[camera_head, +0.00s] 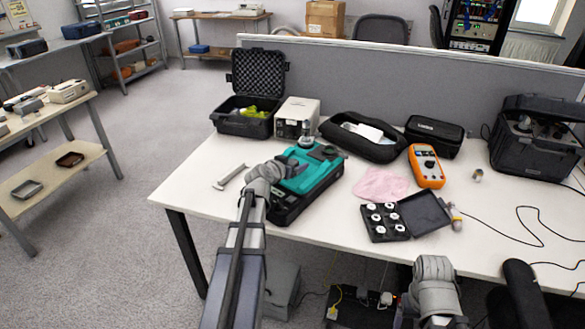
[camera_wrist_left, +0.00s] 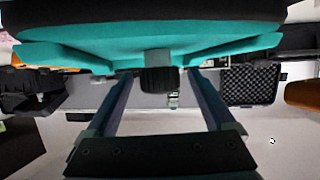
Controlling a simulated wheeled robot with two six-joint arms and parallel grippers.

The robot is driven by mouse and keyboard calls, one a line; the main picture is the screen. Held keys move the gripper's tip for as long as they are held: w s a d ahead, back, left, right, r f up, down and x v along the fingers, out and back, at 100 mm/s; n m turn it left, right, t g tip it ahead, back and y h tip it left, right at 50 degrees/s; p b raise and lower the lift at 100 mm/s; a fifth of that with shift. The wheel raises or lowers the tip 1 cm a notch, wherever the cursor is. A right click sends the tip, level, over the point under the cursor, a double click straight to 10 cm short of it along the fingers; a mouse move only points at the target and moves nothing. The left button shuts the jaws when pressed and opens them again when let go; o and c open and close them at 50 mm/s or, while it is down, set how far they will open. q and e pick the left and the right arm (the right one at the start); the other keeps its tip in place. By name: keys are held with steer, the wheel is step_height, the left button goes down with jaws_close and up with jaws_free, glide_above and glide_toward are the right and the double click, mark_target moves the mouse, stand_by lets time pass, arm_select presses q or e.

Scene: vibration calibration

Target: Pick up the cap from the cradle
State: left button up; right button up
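The teal and black device (camera_head: 318,172) stands on the white desk. My left gripper (camera_head: 287,168) is low over its near left side, and the wrist hides much of that spot. In the left wrist view, which looks upside down, the teal body (camera_wrist_left: 90,55) fills the top. A dark ribbed cap (camera_wrist_left: 160,82) sits at a small grey cradle (camera_wrist_left: 158,57) on its edge. My left gripper's two fingers are spread, one each side of the cap, with gaps visible. Part of my right arm shows at the lower right of the head view, but its gripper does not show.
Behind the device are a grey-white box (camera_head: 297,115) and an open foam-lined case (camera_head: 258,80). To the right lie a pink cloth (camera_head: 382,186), an orange multimeter (camera_head: 427,166) and an open black box (camera_head: 387,222) of white parts. A metal tool (camera_head: 231,177) lies left; desk around it is clear.

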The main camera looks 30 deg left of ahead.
arm_select(q)
jaws_close()
stand_by(0.5)
